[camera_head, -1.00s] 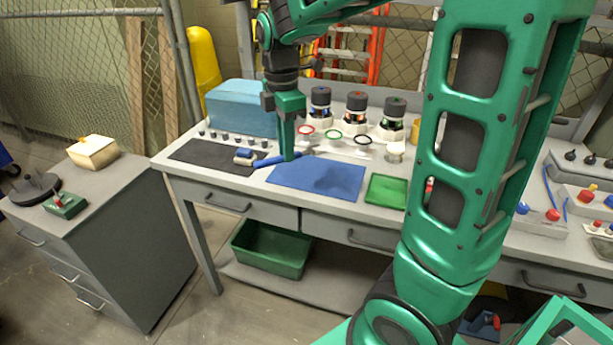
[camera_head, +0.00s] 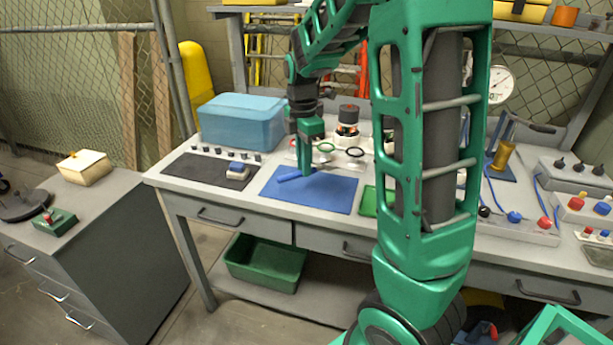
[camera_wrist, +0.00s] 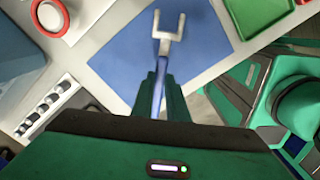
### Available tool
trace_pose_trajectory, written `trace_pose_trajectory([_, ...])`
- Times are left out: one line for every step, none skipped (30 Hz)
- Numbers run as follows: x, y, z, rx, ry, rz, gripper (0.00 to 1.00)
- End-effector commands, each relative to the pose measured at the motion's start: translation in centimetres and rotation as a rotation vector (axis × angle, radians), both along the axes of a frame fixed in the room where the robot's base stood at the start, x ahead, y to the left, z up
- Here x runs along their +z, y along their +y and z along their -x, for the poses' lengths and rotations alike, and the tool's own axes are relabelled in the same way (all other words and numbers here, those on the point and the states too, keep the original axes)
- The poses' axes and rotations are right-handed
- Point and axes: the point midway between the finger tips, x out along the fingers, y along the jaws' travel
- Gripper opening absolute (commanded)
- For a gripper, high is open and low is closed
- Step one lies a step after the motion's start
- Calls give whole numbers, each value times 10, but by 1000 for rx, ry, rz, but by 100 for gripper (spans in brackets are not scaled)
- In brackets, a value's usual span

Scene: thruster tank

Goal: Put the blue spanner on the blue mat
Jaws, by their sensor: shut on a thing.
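The blue spanner (camera_head: 289,178) is gripped in my gripper (camera_head: 307,173), over the left part of the blue mat (camera_head: 335,197). In the wrist view the spanner's blue handle (camera_wrist: 158,96) runs between the shut fingers (camera_wrist: 160,88). Its pale forked end (camera_wrist: 169,30) sticks out over the blue mat (camera_wrist: 206,48). The spanner looks low and roughly level; I cannot tell whether it touches the mat. My fingers hide part of the handle.
A translucent blue box (camera_head: 240,122) stands behind. A green tray (camera_head: 367,202) is just right, partly hidden by my arm. Rings and a dark-capped device (camera_head: 348,118) are behind the mat.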

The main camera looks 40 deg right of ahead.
Motion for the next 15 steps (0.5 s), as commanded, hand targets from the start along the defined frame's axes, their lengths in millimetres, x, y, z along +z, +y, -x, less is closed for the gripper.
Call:
trace_pose_trajectory([-4,-7,-2,-2,1,1,0])
trace_pose_trajectory([-6,-9,-3,-2,1,1,0])
trace_pose_trajectory([-8,-12,-4,-1,1,0,0])
trace_pose_trajectory([-8,-14,-5,-1,0,0,0])
trace_pose_trajectory([-9,-15,-5,-1,0,0,0])
trace_pose_trajectory([-10,-16,-6,0,-1,0,0])
trace_pose_trajectory([-11,-16,-6,0,-1,0,0])
trace_pose_trajectory([-13,-17,-6,0,-1,0,0])
trace_pose_trajectory([-16,-17,-6,0,0,0,0])
trace_pose_trajectory([-19,-16,-5,0,2,0,0])
trace_pose_trajectory([-23,-16,-5,0,3,0,0])
trace_pose_trajectory([-28,-16,-5,0,3,1,0])
trace_pose_trajectory([-32,-16,-5,0,2,1,0])
trace_pose_trajectory([-37,-16,-5,0,3,1,0])
trace_pose_trajectory([-42,-16,-5,0,2,1,0])
